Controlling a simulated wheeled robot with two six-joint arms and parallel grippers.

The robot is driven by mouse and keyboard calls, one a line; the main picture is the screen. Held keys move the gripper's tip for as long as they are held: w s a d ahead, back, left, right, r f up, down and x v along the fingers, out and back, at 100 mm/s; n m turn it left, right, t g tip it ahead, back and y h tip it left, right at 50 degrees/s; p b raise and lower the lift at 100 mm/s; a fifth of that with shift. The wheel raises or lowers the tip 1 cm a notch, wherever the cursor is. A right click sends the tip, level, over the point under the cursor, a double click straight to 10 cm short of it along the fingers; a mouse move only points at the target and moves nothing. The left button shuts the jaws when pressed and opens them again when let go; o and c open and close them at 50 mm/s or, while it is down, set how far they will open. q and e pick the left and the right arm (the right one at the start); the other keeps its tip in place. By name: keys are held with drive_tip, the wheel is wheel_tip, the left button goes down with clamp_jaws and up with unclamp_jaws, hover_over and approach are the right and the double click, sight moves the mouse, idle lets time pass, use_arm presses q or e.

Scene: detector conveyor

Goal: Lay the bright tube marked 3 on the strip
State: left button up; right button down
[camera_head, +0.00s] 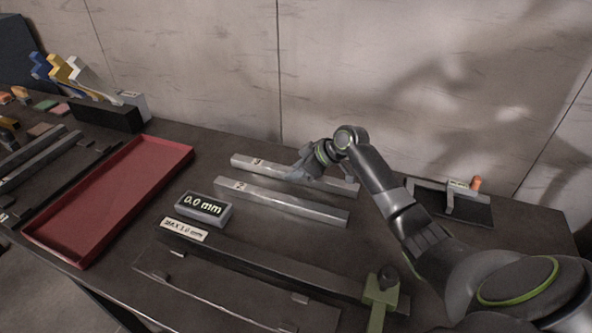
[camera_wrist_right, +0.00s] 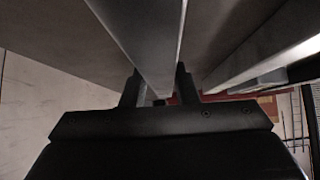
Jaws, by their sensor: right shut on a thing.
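The bright tube marked 3 (camera_head: 244,164) lies lengthwise at the back of the dark table, its number near the left end. My right gripper (camera_head: 303,174) is shut on it around the middle and hides part of it. In the right wrist view the tube (camera_wrist_right: 146,35) runs between the two fingers of the right gripper (camera_wrist_right: 157,88). I cannot tell whether it touches the table. A long, low dark strip (camera_head: 270,268) lies nearer the front, behind a thin plate, with a MAX 1.0 mm label at its left end. My left gripper is not in view.
A second bright tube, marked 2 (camera_head: 290,204), lies just in front of tube 3. A red tray (camera_head: 174,153) lies left; a bracket stand (camera_head: 462,208) stands right.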

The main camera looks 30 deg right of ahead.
drive_tip(key=c, duration=1.1)
unclamp_jaws()
drive_tip(key=v, duration=1.2)
drive_tip(key=shift+s, duration=0.1)
drive_tip(key=shift+a, duration=0.1)
